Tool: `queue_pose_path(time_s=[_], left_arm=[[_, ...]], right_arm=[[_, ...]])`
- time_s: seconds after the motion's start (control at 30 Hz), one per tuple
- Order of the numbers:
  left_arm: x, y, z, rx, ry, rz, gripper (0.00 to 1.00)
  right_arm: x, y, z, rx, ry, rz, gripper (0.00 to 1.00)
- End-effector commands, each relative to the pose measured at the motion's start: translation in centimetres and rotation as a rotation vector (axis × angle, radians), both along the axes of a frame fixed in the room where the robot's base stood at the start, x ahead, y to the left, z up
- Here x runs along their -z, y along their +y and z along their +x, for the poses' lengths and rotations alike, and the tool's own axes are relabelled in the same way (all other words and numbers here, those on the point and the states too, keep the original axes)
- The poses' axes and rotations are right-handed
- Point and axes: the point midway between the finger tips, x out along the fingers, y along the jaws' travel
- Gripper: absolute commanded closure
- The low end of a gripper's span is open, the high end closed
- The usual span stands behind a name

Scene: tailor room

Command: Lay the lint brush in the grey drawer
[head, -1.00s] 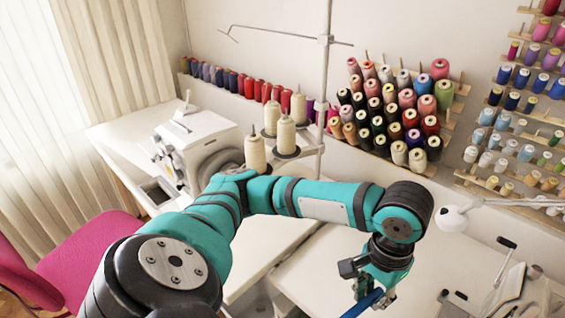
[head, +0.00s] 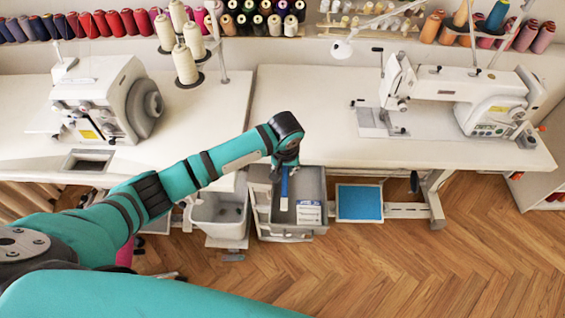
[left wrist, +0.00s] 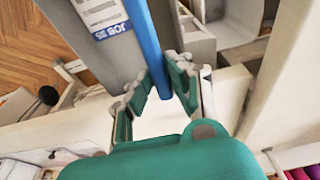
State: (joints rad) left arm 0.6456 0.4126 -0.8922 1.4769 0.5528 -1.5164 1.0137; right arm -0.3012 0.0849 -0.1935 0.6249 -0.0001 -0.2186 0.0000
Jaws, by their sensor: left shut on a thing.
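The lint brush (head: 284,184) shows as a narrow blue bar in the head view, hanging from my left gripper (head: 286,166). The left wrist view also shows the blue brush (left wrist: 150,42) between the two fingers of my left gripper (left wrist: 167,84), which is shut on it. The grey drawer (head: 282,215) is pulled out below the table edge, and the brush appears over its opening. I cannot tell whether the brush touches the drawer floor. Its upper end is hidden by the gripper. My right gripper is not in view.
A white card with a blue label (head: 308,212) is in the drawer's right part. A grey bin (head: 220,215) stands left of the drawer, and a blue pedal plate (head: 359,202) lies to its right. The white tabletop (head: 300,110) is just behind.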

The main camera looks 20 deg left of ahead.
Motion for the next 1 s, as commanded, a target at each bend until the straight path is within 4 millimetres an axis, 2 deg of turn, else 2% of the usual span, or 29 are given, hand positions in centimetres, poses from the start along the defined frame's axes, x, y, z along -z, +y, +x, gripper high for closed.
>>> queue_pose_path(time_s=[0.03,0.1,0.27,0.57,1.0], left_arm=[[0.9,0.0,0.1,-0.005,-0.006,0.002,0.98],[1.9,0.2,0.3,-0.005,-0.018,0.005,0.98],[2.9,0.3,0.5,-0.004,-0.030,0.009,0.98],[4.8,0.3,0.5,-0.004,-0.029,0.007,0.98],[8.3,0.3,0.5,-0.005,-0.029,0.008,0.98]], right_arm=[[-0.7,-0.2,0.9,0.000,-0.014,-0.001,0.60],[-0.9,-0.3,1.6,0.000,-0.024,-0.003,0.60],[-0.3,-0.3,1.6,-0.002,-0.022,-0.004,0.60],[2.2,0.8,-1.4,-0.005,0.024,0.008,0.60],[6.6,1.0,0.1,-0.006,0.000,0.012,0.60]])
